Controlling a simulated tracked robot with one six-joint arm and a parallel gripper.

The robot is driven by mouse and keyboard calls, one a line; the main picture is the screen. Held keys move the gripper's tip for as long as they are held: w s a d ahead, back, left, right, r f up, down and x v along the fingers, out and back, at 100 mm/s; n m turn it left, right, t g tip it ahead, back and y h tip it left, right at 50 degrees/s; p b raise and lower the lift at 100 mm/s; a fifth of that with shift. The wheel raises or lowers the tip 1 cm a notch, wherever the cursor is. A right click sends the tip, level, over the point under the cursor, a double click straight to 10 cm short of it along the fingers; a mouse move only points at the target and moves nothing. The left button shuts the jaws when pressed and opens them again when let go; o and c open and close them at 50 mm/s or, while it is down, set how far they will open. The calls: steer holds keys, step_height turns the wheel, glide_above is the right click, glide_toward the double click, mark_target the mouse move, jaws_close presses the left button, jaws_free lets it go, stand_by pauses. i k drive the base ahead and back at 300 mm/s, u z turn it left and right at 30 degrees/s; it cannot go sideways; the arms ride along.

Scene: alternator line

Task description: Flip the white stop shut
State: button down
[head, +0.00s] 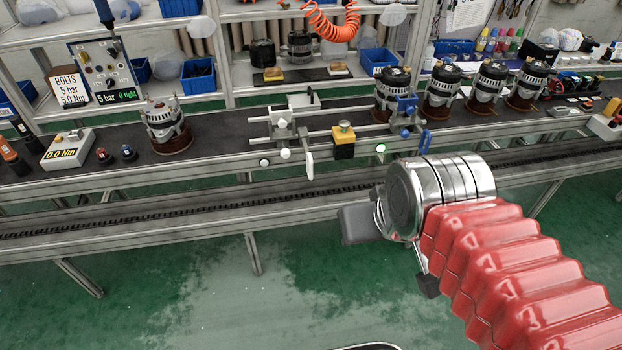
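The white stop (283,125) is mounted on rails at the middle of the dark conveyor. A blue stop (405,112) sits further right, beside a row of alternators. My gripper (388,232) is in front of the conveyor, to the right of and nearer than the white stop, and apart from it. Its fingers are partly hidden by my wrist, and I cannot tell whether they are open. Nothing held shows.
A yellow-black button box (344,140) is between the stops, with a lit green button (381,148) below right. One alternator (167,126) stands left on the belt; several alternators (440,92) stand right. An orange coiled hose (331,24) hangs above. Green floor in front is clear.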

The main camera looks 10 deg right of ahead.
mark_target(310, 162)
steer(key=u, duration=0.05)
steer(key=i, duration=1)
